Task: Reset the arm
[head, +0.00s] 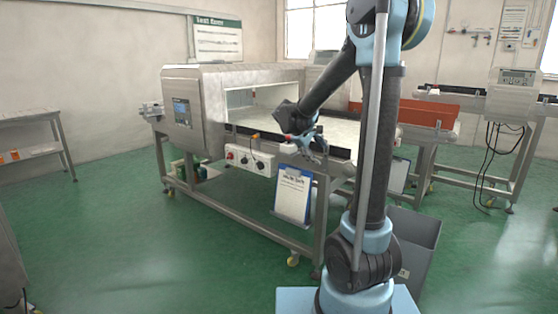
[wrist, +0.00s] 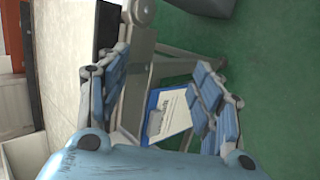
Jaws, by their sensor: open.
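In the head view my gripper (head: 312,144) is at the front edge of the metal detector's conveyor, near the middle of the picture. The wrist view shows my gripper (wrist: 158,100) with its two blue-padded fingers wide apart and nothing between them. The conveyor belt (head: 345,130) is pale and runs out of the steel detector housing (head: 185,125). In the wrist view the belt (wrist: 75,60) lies to the left of the fingers. A blue clipboard (head: 293,195) with a white sheet hangs below the conveyor. It also shows beyond the fingers in the wrist view (wrist: 170,113).
A control box (head: 250,160) with buttons sits under the belt's front edge. A grey bin (head: 415,240) stands right of my arm's base. A steel table (head: 30,125) stands at far left. Green floor is free at front left.

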